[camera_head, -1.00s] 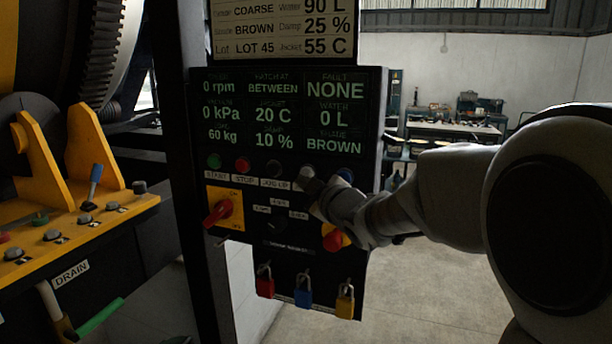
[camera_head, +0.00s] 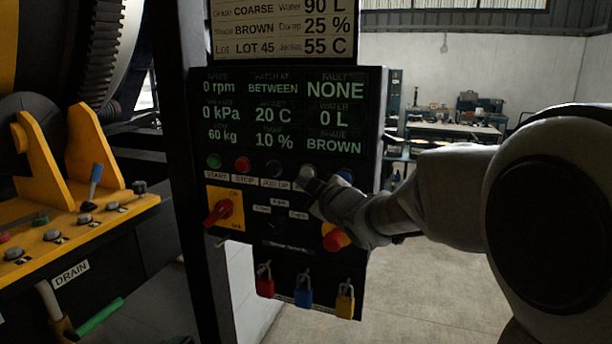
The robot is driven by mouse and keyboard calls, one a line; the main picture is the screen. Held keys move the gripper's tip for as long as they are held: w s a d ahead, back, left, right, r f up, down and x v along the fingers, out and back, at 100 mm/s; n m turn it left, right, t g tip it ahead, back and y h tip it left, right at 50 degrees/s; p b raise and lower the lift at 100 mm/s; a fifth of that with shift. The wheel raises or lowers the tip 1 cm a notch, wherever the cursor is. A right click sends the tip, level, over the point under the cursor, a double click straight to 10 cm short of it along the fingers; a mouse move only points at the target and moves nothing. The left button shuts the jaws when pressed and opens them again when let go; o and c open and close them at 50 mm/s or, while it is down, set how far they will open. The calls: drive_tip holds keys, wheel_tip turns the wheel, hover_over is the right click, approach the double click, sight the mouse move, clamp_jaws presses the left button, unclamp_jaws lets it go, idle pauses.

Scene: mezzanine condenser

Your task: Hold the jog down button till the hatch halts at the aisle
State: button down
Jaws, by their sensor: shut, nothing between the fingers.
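The control panel (camera_head: 290,115) hangs on a dark post, with a row of buttons under its display. The button labelled JOG UP (camera_head: 274,169) is dark. A grey round button (camera_head: 306,172) sits just right of it; its label is hidden behind my gripper, so I cannot read whether it is the jog down button. My gripper (camera_head: 315,187) is shut and empty, its tip at that button's lower right edge. I cannot tell whether it touches. The display line for the hatch (camera_head: 272,88) reads BETWEEN. The hatch itself is not identifiable here.
A green START button (camera_head: 214,161) and a red STOP button (camera_head: 242,164) are to the left. A red rotary switch (camera_head: 218,211) and red, blue and yellow padlocks (camera_head: 303,292) are lower. A blue button (camera_head: 345,175) is close right. A yellow console (camera_head: 75,230) stands left.

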drive_tip(key=shift+w+d, duration=0.1)
drive_tip(key=shift+w, duration=0.25)
drive_tip(key=shift+w+d, duration=0.2)
drive_tip(key=shift+w, duration=0.2)
idle(2.1)
idle(0.8)
drive_tip(key=shift+s+a+b, duration=0.3)
drive_tip(key=shift+s+b, duration=0.3)
drive_tip(key=shift+s, duration=0.2)
drive_tip(key=shift+s, duration=0.1)
drive_tip(key=s+b, duration=0.1)
drive_tip(key=s+a+b, duration=0.1)
drive_tip(key=s, duration=0.1)
drive_tip(key=s+b, duration=0.1)
drive_tip(key=shift+s+a, duration=0.25)
drive_tip(key=shift+a, duration=0.15)
drive_tip(key=shift+d, duration=0.15)
